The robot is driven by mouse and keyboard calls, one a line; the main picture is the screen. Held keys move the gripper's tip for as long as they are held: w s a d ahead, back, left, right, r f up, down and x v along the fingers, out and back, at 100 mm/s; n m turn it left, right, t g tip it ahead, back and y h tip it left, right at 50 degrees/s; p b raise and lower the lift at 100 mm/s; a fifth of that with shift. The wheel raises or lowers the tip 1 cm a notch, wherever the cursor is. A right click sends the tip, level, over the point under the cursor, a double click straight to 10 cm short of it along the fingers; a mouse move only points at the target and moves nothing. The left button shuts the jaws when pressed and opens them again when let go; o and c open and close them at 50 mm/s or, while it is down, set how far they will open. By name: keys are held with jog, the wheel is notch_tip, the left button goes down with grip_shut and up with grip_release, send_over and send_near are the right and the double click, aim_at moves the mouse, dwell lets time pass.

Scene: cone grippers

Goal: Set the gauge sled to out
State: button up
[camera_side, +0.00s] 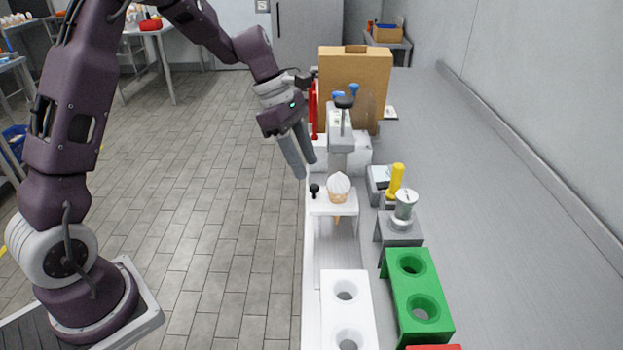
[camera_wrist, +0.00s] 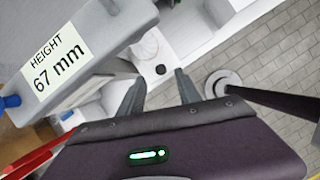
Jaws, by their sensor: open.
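The gauge sled (camera_side: 322,208) is a white block with a small black knob (camera_side: 314,188) at its left edge. A cone with a white swirl top (camera_side: 338,186) stands in it, in front of the grey gauge head (camera_side: 340,130). My gripper (camera_side: 306,168) is open and empty, fingers pointing down, a little above and behind the knob. In the wrist view the knob (camera_wrist: 160,69) shows between and just beyond the fingertips (camera_wrist: 160,78), apart from both; the cone top (camera_wrist: 146,45) is beside it. The gauge head's label (camera_wrist: 53,68) reads "HEIGHT 67 mm".
A white stand with holes (camera_side: 345,320) and a green one (camera_side: 418,292) are nearer the camera. A metal cup (camera_side: 404,206) and yellow handle (camera_side: 396,180) stand right of the gauge. A cardboard box (camera_side: 368,70) and red handle (camera_side: 313,108) are behind. The right counter is clear.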

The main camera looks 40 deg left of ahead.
aim_at(314, 186)
jog(key=x, duration=0.5)
jog(key=shift+s, duration=0.1)
grip_shut()
dwell(1.2)
